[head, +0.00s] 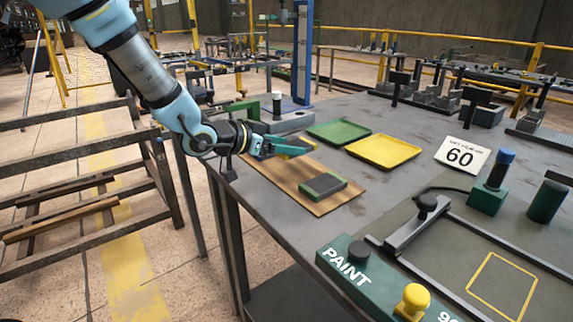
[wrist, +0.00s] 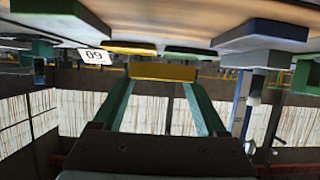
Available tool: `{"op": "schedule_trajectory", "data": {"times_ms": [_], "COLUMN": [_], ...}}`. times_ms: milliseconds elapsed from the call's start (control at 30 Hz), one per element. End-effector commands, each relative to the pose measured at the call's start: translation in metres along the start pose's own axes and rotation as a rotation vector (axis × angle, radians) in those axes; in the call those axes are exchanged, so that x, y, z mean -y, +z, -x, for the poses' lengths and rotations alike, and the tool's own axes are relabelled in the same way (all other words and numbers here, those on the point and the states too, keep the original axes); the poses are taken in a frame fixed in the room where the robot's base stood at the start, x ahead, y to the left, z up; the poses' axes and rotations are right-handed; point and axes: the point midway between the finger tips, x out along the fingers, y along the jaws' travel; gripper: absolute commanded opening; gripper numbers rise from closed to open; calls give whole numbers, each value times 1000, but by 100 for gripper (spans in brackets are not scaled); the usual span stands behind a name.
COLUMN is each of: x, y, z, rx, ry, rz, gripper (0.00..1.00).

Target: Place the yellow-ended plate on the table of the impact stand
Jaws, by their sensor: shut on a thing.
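My gripper (head: 284,149) is shut on the yellow-ended plate (head: 297,147), held above the back part of a brown mat. The plate's yellow end shows as a bar between the fingers in the wrist view (wrist: 162,72); the rest of it is hard to make out. The impact stand (head: 303,50) has a tall blue column with a scale and a hanging weight, behind my gripper at the table's far left edge. A grey base block (head: 290,121) sits in front of the column, probably its table; my gripper is in front of this block, apart from it.
A green-edged dark plate (head: 323,187) lies on the brown mat (head: 318,206). A green tray (head: 339,132) and a yellow tray (head: 384,151) lie to the right. A "60" sign (head: 461,157), a green paint unit (head: 362,285) and a dark cylinder (head: 547,201) stand further right.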

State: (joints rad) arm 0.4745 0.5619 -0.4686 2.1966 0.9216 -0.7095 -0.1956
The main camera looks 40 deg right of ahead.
Motion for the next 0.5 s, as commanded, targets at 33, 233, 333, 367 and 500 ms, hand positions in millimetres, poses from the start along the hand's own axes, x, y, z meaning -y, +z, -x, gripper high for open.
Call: {"op": "schedule_trajectory", "data": {"times_ms": [33,233,333,367,500], "x": [0,0,0,0,1], "y": [2,28,36,38,41], "z": [-2,-12,-16,-17,-18], "rx": [-3,-1,-3,-3,-4], "ry": [1,1,2,1,-2], "rz": [0,2,1,1,-2], "gripper": [0,0,0,0,0]}}
